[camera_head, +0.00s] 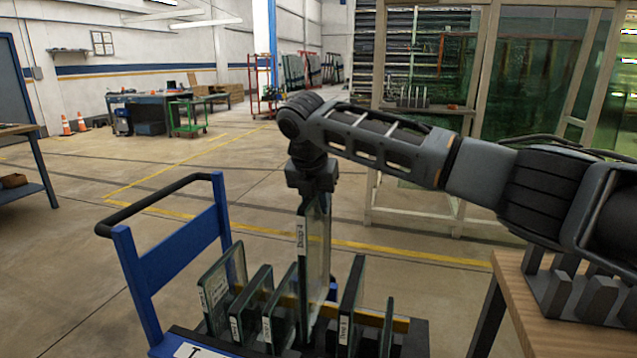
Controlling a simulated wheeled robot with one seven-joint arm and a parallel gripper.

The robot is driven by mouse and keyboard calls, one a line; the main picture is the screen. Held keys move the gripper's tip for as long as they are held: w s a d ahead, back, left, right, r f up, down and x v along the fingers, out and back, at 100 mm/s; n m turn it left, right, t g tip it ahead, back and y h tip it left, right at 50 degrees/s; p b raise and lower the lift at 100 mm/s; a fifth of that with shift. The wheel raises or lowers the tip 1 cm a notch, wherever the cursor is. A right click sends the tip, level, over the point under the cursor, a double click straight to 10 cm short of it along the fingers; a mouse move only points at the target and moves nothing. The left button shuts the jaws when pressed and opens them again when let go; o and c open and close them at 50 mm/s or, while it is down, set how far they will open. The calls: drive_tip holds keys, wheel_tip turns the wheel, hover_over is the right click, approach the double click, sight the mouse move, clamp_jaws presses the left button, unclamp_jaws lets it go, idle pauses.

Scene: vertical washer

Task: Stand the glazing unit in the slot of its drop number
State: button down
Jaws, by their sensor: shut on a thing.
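My gripper (313,190) points down above the blue trolley (179,250) and is shut on the top edge of a tall, narrow glazing unit (318,250). The unit is upright and carries a white label that seems to read "Drop 4". Its lower end is down among the other panes on the trolley. I cannot tell whether it is in a slot or just above it. Several shorter glass panes with small white labels stand in the trolley, some leaning: one at the left (225,285), and one to the right of the held unit (351,300). The slot numbers are not readable.
A wooden table (508,290) with a grey slotted rack (585,290) stands at the right, under my arm. A framed glass enclosure (480,215) rises behind. The trolley's raised handle (160,203) is at its left end. Open floor lies behind the trolley.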

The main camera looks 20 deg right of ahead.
drive_tip(key=shift+f+b, duration=7.1)
drive_tip(key=shift+b, duration=0.6)
drive_tip(key=shift+w+f+p, duration=0.1)
drive_tip(key=shift+f+p, duration=0.5)
drive_tip(key=shift+f, duration=0.9)
